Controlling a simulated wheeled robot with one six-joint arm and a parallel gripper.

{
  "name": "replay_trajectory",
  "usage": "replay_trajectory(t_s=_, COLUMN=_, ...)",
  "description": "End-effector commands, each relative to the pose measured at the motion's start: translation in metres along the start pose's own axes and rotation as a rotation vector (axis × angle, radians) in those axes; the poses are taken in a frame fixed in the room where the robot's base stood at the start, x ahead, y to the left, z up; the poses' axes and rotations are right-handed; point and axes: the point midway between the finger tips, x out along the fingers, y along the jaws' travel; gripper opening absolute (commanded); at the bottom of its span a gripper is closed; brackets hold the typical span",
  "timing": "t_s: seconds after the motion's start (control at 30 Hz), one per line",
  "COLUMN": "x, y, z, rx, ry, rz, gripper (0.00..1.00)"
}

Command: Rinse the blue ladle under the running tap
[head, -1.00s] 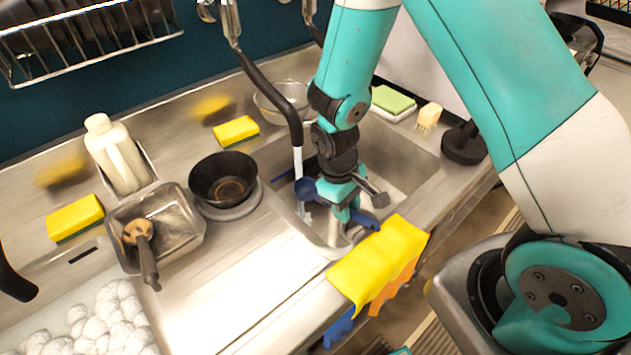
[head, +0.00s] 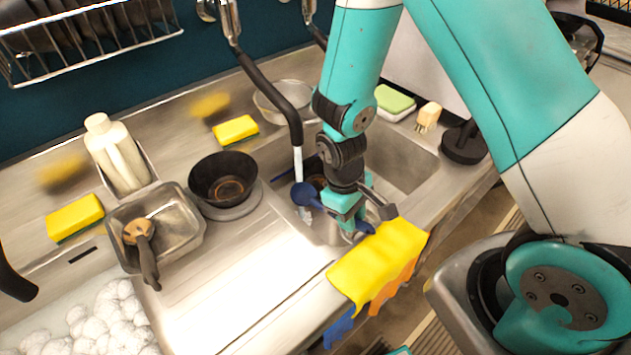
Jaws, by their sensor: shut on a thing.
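The blue ladle (head: 304,194) is held over the sink, with its bowl to the left of my gripper and its handle end showing to the right. My gripper (head: 347,222) points down and is shut on the ladle's handle. The tap (head: 285,111) has a dark spout coming down from the back wall. A pale stream of water (head: 298,163) falls from it to the ladle's bowl and seems to meet it. The sink (head: 400,165) lies below, partly hidden by my arm.
A yellow cloth (head: 375,262) hangs over the front edge by my gripper. A black bowl (head: 223,180) stands left of the sink, near a metal tray (head: 185,240) with a brush-like tool. A glass bowl (head: 283,100) and yellow sponge (head: 236,130) are behind.

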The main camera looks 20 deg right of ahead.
Motion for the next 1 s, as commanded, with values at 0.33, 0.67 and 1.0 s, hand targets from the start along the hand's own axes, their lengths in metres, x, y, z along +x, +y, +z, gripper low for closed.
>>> replay_trajectory(t_s=0.33, x=-0.023, y=-0.015, z=0.043, rx=-0.006, ry=-0.056, rz=-0.016, gripper=0.00)
replay_trajectory(t_s=0.67, x=-0.038, y=-0.021, z=0.058, rx=-0.005, ry=-0.045, rz=-0.011, gripper=0.00)
replay_trajectory(t_s=1.0, x=-0.037, y=-0.020, z=0.058, rx=-0.003, ry=-0.041, rz=-0.010, gripper=0.00)
